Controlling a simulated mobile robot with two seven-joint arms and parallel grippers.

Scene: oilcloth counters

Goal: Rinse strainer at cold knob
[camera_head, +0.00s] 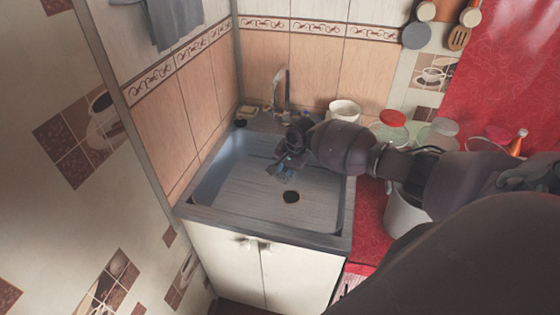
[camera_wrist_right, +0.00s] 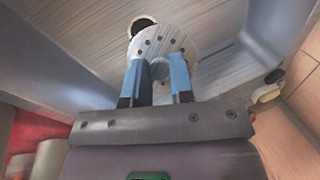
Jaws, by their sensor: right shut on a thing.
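My right arm reaches in from the right over the sink (camera_head: 240,190), and its gripper (camera_head: 284,170) is inside the basin below the tap (camera_head: 281,90). In the right wrist view its two blue fingers (camera_wrist_right: 158,80) are shut on the strainer (camera_wrist_right: 162,42), a round pale grey disc with small dark holes. The strainer is beside the dark drain hole (camera_wrist_right: 141,24) in that view and overlaps its edge. In the head view the strainer is hard to make out by the fingers. I cannot clearly make out the cold knob; my arm covers part of the area near the tap. My left gripper is not in view.
A white bowl (camera_head: 344,110) stands behind my forearm. Jars with red and clear lids (camera_head: 392,118) and a white pot (camera_head: 402,212) stand on the red counter at right. Tiled walls close the left and back.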

